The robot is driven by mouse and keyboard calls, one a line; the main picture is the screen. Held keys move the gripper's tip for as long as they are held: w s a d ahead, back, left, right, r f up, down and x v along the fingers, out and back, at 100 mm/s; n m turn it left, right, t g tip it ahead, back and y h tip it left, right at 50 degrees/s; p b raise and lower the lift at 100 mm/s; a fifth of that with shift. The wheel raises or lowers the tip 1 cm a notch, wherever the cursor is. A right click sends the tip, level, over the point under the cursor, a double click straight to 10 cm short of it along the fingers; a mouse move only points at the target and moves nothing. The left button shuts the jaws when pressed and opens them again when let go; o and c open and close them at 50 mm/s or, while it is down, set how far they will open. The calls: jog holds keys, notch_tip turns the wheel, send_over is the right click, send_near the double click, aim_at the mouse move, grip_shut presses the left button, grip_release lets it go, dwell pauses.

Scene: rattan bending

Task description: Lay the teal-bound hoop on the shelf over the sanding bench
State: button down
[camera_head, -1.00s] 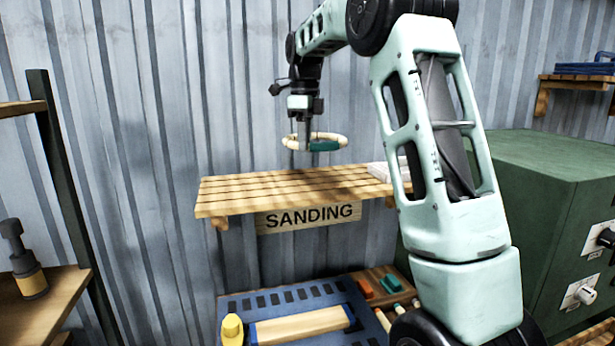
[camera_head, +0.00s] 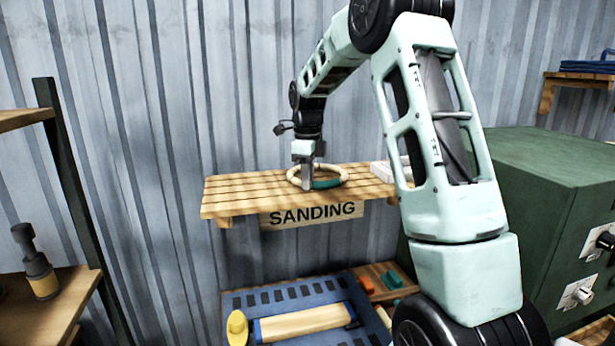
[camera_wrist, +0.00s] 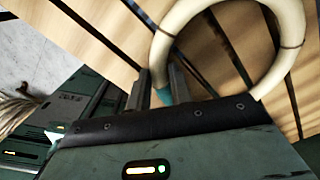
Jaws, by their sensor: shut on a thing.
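The teal-bound hoop (camera_head: 340,171) is a pale ring with a teal wrapping on its near side. It lies flat at the level of the slatted wooden shelf (camera_head: 235,197) above the SANDING sign (camera_head: 312,214). My gripper (camera_head: 307,187) points down and is shut on the hoop's rim. In the wrist view the hoop (camera_wrist: 290,62) spreads over the shelf slats (camera_wrist: 110,42), and a bit of teal shows beside the fingers (camera_wrist: 158,95). I cannot tell whether the hoop fully touches the slats.
A whitish block (camera_head: 381,171) sits at the shelf's right end, partly behind my arm. A green cabinet (camera_head: 530,180) stands right. The shelf's left part is bare.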

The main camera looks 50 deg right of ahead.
jog(key=c, duration=1.3)
grip_release()
jog(key=shift+o, duration=0.2)
notch_tip(320, 180, up, 12)
jog(key=b, duration=0.3)
jog(key=s+a+f+n, duration=0.25)
jog(key=a+n, duration=0.35)
jog(key=a, duration=0.4)
jog(key=s+a+f+n+y, duration=0.1)
jog(key=a+f+n, duration=0.3)
jog(key=a+n, duration=0.5)
jog(key=s+a+f+n, duration=0.2)
jog(key=a+f+n, duration=0.2)
jog(key=a, duration=0.8)
jog(key=s+a+f+n, duration=0.3)
jog(key=s+n, duration=0.3)
jog(key=s, duration=0.1)
jog(key=s+a+f+n, duration=0.4)
jog(key=s+n, duration=0.3)
jog(key=s, duration=0.1)
jog(key=s+a+f+n, duration=0.3)
jog(key=s+a+n, duration=0.1)
jog(key=s+n, duration=0.2)
jog(key=shift+s+f, duration=0.2)
jog(key=shift+s, duration=0.65)
